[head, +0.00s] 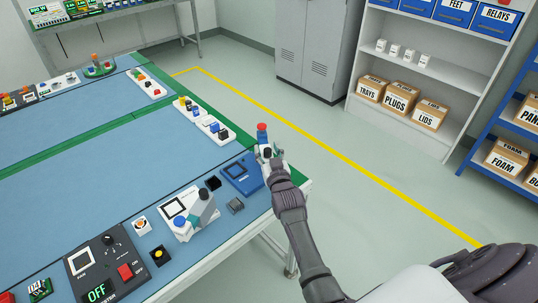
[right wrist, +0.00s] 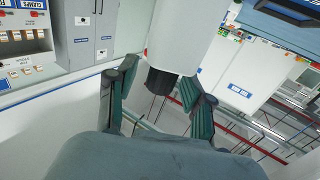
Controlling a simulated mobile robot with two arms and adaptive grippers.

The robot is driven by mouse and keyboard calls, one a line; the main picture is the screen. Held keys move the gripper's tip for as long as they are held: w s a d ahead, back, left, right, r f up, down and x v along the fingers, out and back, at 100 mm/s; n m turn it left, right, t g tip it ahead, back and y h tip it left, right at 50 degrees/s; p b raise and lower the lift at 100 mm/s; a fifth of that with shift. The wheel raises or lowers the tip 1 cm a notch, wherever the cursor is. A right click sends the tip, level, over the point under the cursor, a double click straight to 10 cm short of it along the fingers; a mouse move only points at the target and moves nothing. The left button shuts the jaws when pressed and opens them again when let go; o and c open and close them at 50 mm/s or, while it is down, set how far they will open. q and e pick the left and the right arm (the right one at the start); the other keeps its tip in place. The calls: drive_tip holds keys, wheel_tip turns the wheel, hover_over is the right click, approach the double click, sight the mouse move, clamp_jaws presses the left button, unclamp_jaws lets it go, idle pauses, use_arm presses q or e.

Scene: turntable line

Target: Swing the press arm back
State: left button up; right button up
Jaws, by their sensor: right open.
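A blue press (head: 236,182) with a dark square frame on its top sits at the right end of the table. Its red-and-blue knob (head: 262,132) stands up at its far right corner, beside my right gripper (head: 268,154). In the right wrist view, a pale block with a dark end, apparently the press arm (right wrist: 180,45), lies between the two spread fingers of my right gripper (right wrist: 163,105). Contact cannot be told. A white press (head: 187,228) with a grey arm and blue knob stands nearer on the mat. My left gripper is not in view.
Small blocks, including a dark grey one (head: 235,205) and a black one (head: 213,183), lie near the presses. A control box (head: 104,268) reading OFF is at the front. White strips of parts (head: 208,122) line the table's green far edge (head: 150,112). Floor beyond is clear.

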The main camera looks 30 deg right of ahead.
drive_tip(key=v, duration=1.2)
drive_tip(key=s+a+f+n+g+y, duration=0.25)
drive_tip(key=s+g, duration=0.25)
drive_tip(key=s, duration=0.4)
drive_tip(key=s+a+f+n+g+y, duration=0.1)
drive_tip(key=s+a+f+g, duration=0.2)
drive_tip(key=s, duration=0.7)
drive_tip(key=s+a+f+n+g+y, duration=0.1)
drive_tip(key=s+a+g, duration=0.2)
drive_tip(key=s+g, duration=0.45)
drive_tip(key=s+f, duration=0.2)
drive_tip(key=f, duration=1.2)
drive_tip(key=s+f, duration=0.2)
drive_tip(key=f, duration=1.2)
drive_tip(key=s+d+f, duration=0.3)
drive_tip(key=s+f, duration=1.1)
drive_tip(key=s, duration=0.1)
drive_tip(key=shift+s+f+g, duration=0.25)
drive_tip(key=shift+s+g, duration=0.05)
drive_tip(key=shift+g, duration=0.15)
